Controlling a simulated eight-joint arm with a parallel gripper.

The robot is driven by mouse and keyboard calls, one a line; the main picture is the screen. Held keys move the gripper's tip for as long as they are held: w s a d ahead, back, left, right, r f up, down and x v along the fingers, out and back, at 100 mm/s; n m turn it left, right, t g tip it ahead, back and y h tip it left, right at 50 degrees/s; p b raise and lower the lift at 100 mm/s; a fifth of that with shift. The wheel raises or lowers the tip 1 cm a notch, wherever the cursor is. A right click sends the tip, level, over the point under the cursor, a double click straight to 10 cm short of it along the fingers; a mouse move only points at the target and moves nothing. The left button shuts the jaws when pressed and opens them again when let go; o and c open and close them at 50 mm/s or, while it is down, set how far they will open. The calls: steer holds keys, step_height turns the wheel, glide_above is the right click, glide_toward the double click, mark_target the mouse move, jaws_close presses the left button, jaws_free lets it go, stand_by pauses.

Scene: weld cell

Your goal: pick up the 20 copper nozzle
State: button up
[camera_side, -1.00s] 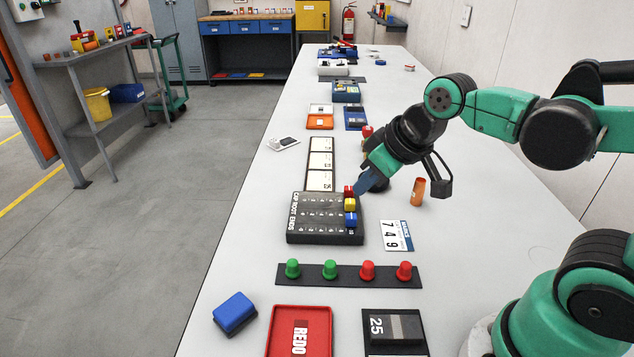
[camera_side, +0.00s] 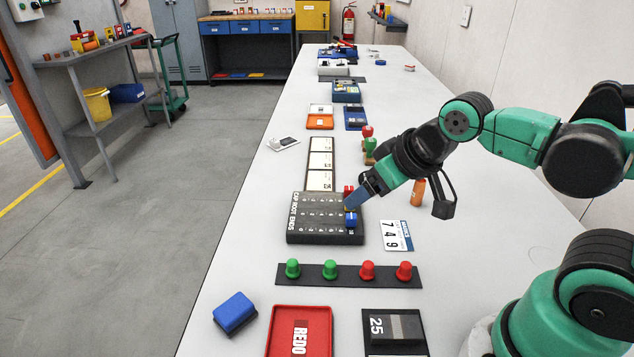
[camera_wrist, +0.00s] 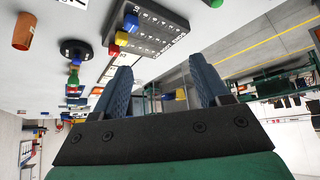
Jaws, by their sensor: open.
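A copper-coloured cylinder (camera_side: 418,188) stands upright on the bench to the right of the black numbered block. It is partly hidden by my wrist in the side view, and shows at the upper left of the wrist view (camera_wrist: 25,32). I cannot read a 20 on it. My gripper (camera_side: 353,201) is open, its fingertips at the right edge of the black block (camera_side: 310,237), in front of the yellow piece. The copper cylinder is to the right of the fingers, apart from them.
Red, yellow and blue (camera_side: 351,219) pieces sit on the block's right side. A 749 card (camera_side: 397,236) lies right of it. A dark strip (camera_side: 330,276) with green and red knobs is in front. Red and green stamps (camera_side: 369,145) stand behind. Bare bench lies to the right.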

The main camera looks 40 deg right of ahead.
steer(key=n+g+h, duration=0.6)
steer(key=n+h, duration=0.1)
steer(key=n, duration=0.1)
glide_toward(414, 190)
steer(key=w+a+r, duration=0.2)
steer(key=w+a, duration=0.1)
steer(key=w, duration=0.1)
steer(key=d+f+g+h, duration=0.1)
steer(key=d+f+n+g+h, duration=0.1)
steer(key=d, duration=0.1)
steer(key=d+f+n+g, duration=0.1)
steer(key=f+g, duration=0.1)
steer(key=shift+w+d+h, duration=0.15)
steer(key=shift+w+h, duration=0.15)
steer(key=shift+h, duration=0.1)
steer(key=f+g, duration=0.1)
steer(key=s+d+f+g+h, duration=0.1)
steer(key=d+f+n+g, duration=0.1)
steer(key=f, duration=0.1)
steer(key=shift+s+h, duration=0.25)
steer(key=shift+h, duration=0.05)
steer(key=shift+s+d+f+g, duration=0.2)
steer(key=shift+s+f+g, duration=0.15)
steer(key=shift+f+g, duration=0.2)
steer(key=shift+s+d+f, duration=0.1)
steer(key=shift+s+d, duration=0.1)
steer(key=x, duration=0.5)
